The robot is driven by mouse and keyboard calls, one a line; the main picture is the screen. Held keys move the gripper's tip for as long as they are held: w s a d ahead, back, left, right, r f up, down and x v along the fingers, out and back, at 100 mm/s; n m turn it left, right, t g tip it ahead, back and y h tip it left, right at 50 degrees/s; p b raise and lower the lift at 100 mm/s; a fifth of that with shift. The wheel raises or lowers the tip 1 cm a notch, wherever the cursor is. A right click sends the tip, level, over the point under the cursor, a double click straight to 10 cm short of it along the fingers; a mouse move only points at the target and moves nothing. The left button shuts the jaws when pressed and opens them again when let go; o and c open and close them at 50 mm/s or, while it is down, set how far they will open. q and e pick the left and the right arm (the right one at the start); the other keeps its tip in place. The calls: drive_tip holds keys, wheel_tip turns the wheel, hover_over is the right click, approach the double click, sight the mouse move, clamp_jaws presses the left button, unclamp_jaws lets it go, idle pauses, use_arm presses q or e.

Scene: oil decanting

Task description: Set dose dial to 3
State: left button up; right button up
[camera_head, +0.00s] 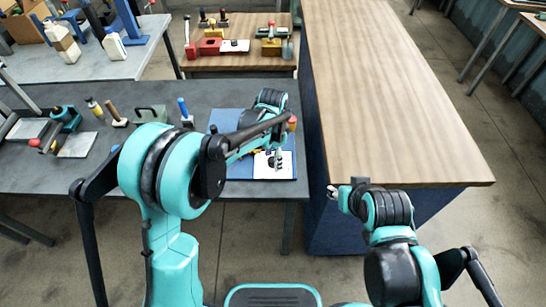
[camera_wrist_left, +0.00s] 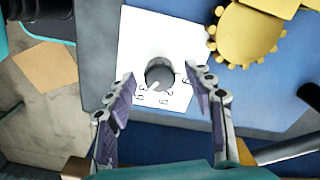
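The dose dial (camera_wrist_left: 160,73) is a dark round knob on a white plate (camera_wrist_left: 150,35) in the left wrist view. Small digits surround the knob's lower side, and a light pointer mark sits at its lower edge; the digit it points to is too small to tell. The white plate (camera_head: 262,170) also shows in the head view, on a blue panel (camera_head: 225,120). My left gripper (camera_wrist_left: 165,85) is open, its fingers on either side of the dial with gaps to the knob. My right gripper (camera_head: 333,191) is beside the wooden table, too small to read.
A yellow scalloped part (camera_wrist_left: 245,35) sits right of the plate in the wrist view. Tools and bottles stand on the grey table (camera_head: 60,180) at left. The long wooden table (camera_head: 390,90) is bare.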

sight(273, 160)
use_arm(q)
wheel_tip(273, 160, up, 12)
idle(0.6)
idle(0.4)
drive_tip(key=s+a+r+n+t, duration=0.4)
drive_tip(key=s+a+n, duration=0.3)
drive_tip(key=s+a, duration=0.35)
drive_tip(key=s+a+f+n+t, duration=0.3)
drive_tip(key=s+a+n, duration=0.3)
drive_tip(key=s, duration=0.3)
drive_tip(key=shift+a+f, duration=0.35)
drive_tip(key=shift+a, duration=0.3)
